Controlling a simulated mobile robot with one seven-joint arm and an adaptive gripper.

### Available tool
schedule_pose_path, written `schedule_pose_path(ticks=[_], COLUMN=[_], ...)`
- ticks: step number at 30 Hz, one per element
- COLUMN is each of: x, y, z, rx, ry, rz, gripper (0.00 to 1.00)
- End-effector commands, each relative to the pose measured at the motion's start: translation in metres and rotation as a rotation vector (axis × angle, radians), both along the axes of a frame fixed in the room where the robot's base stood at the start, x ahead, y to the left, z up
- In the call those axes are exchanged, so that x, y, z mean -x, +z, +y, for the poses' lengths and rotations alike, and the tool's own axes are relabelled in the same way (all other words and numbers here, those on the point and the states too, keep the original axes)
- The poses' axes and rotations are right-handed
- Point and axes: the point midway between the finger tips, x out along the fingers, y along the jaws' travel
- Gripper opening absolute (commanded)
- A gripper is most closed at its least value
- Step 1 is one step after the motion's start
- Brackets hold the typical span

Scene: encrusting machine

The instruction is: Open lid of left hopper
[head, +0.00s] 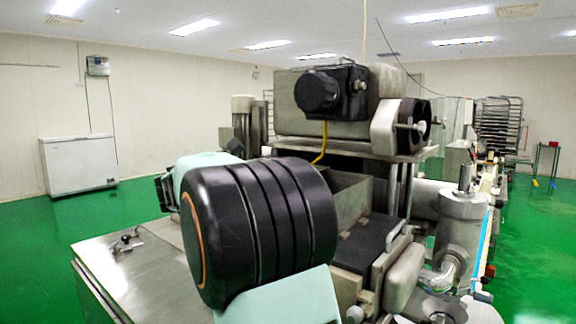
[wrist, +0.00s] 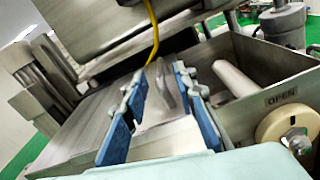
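In the wrist view, my gripper (wrist: 164,78) has two blue-padded fingers spread apart, pointing away from the camera. A grey metal handle (wrist: 166,90) stands between the fingers, with gaps on both sides, and nothing is clamped. The handle seems to rise from a flat metal plate (wrist: 82,117), which looks like the left hopper's lid lying down. In the head view, my black and mint arm covers this part of the machine, so the lid, its handle and my fingertips are hidden there.
Right of the fingers is an open metal trough with a roller (wrist: 235,78), an "OPEN" label (wrist: 282,98) and a cream knob (wrist: 283,127). A yellow cable (wrist: 152,32) hangs above. The machine's motor housing (head: 330,90) stands behind my arm.

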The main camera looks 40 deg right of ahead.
Motion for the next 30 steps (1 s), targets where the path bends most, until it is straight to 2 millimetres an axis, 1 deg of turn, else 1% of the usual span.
schedule_pose_path(ticks=[1,3,6,9,14,27,30], x=[0.002,0.007,0.011,0.014,0.015,0.015,0.013], y=[0.000,0.000,0.000,0.000,0.000,0.000,-0.007], z=[0.012,0.024,0.038,0.047,0.052,0.052,0.054], rx=[0.000,-0.001,-0.001,0.000,0.000,0.000,-0.022], ry=[0.004,0.002,0.000,-0.001,-0.001,-0.001,0.008], rz=[-0.001,-0.001,-0.001,-0.001,-0.001,-0.001,-0.013], gripper=[0.26,0.26,0.26,0.26,0.26,0.26,0.26])
